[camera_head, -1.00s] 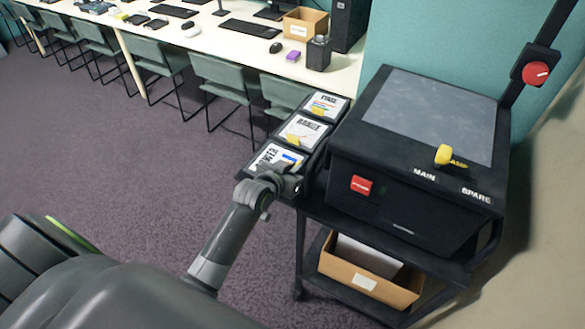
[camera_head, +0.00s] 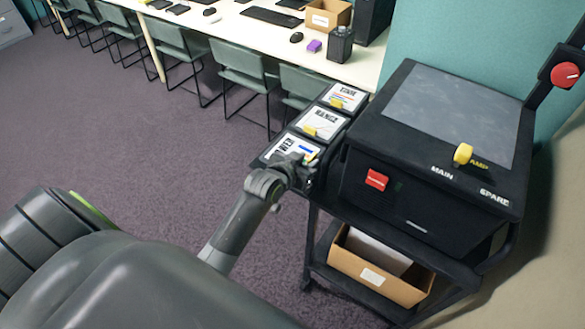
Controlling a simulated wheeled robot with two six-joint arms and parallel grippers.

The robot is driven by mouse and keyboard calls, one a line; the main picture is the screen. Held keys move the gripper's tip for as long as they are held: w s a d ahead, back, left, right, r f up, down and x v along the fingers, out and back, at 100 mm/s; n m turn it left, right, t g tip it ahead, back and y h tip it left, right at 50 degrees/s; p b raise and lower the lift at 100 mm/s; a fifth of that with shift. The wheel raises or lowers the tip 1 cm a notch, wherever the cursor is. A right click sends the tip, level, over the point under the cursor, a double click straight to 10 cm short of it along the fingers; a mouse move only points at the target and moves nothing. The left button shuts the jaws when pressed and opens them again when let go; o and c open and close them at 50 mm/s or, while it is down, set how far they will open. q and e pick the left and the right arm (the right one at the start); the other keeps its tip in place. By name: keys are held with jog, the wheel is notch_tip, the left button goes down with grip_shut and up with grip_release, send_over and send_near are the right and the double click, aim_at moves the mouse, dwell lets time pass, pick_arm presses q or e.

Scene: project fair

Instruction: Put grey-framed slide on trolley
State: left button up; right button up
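Three white printed slides with yellow tabs lie in a row on the trolley's dark left side shelf: a near one (camera_head: 283,147), a middle one (camera_head: 320,122) and a far one (camera_head: 346,96). I cannot tell which has a grey frame. The near one also shows a blue bar. The black trolley (camera_head: 322,236) carries a large projector (camera_head: 420,215). My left gripper (camera_head: 301,163) is at the near slide's front right part and hides some of it. Its fingers are too small and dark to show whether they are open or hold anything. My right gripper is not in view.
A cardboard box (camera_head: 375,277) stands on the trolley's lower shelf. A yellow knob (camera_head: 462,154) and a red switch (camera_head: 376,179) are on the projector. A long table (camera_head: 225,25) with chairs is behind. The carpet at left is clear.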

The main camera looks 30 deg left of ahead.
pick_arm(q)
jog(key=v, duration=1)
jog(key=shift+s+r, duration=0.15)
jog(key=shift+s, duration=0.15)
jog(key=s+a+f+g+y, duration=0.1)
jog(key=s+a+f+g, duration=0.15)
jog(key=f, duration=0.75)
jog(key=s+a+f+n+g, duration=0.1)
jog(key=s+f, duration=0.3)
jog(key=f, duration=0.6)
jog(key=s+a+f+g+y, duration=0.1)
jog(key=s+f+g, duration=0.15)
jog(key=f, duration=0.75)
jog(key=s+f+g, duration=0.2)
jog(key=s+f, duration=0.7)
jog(key=s, duration=0.5)
jog(key=s+f+g, duration=0.3)
jog(key=s+f, duration=0.6)
jog(key=s, duration=0.5)
jog(key=shift+s+a+n+g, duration=0.2)
jog(key=shift+s+n+g, duration=0.1)
jog(key=shift+s, duration=0.1)
